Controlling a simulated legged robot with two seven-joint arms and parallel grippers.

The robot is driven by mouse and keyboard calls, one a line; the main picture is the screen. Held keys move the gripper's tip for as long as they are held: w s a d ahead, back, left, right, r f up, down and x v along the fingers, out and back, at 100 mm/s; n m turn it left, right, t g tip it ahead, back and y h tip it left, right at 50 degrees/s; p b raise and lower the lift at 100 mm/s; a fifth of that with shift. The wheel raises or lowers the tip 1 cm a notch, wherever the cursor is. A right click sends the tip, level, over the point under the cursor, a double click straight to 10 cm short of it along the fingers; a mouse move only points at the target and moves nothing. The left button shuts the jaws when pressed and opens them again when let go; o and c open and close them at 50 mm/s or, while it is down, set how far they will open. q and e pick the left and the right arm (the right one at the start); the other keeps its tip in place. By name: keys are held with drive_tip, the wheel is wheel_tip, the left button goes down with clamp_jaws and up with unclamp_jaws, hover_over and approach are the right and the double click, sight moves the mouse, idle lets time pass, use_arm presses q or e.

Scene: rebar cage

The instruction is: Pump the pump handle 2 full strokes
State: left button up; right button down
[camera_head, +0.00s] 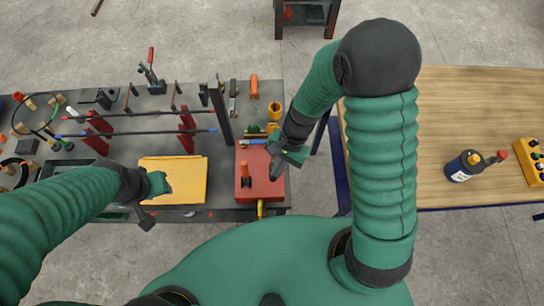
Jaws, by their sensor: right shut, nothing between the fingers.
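A red box (267,189) sits at the right end of the dark workbench. A short orange upright handle (246,174) stands on its left part; I cannot tell for certain that this is the pump handle. My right gripper (274,174) is shut and empty, pointing down over the box's right part, to the right of the orange handle and apart from it in the picture. My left gripper (148,218) is by the bench's front edge, beside a yellow pad; its jaws are too small and dark to read. A red-gripped lever (151,57) stands at the back of the bench.
The bench holds dark rods on red stands (186,128), a yellow pad (187,178) and several tools. Much of the wooden table is clear.

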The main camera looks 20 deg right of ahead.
drive_tip(key=shift+s+f, duration=0.1)
drive_tip(key=shift+f, duration=0.1)
drive_tip(key=shift+s+a+f+b, duration=0.1)
drive_tip(key=shift+s+f+b, duration=0.15)
drive_tip(key=shift+f+b, duration=0.3)
drive_tip(key=shift+f, duration=0.1)
drive_tip(key=shift+s+f+b, duration=0.2)
drive_tip(key=shift+f+b, duration=0.25)
drive_tip(key=shift+f, duration=0.25)
drive_tip(key=shift+s+a+f+b, duration=0.1)
drive_tip(key=shift+s+f+b, duration=0.05)
drive_tip(key=shift+f+b, duration=0.4)
drive_tip(key=shift+f, duration=0.15)
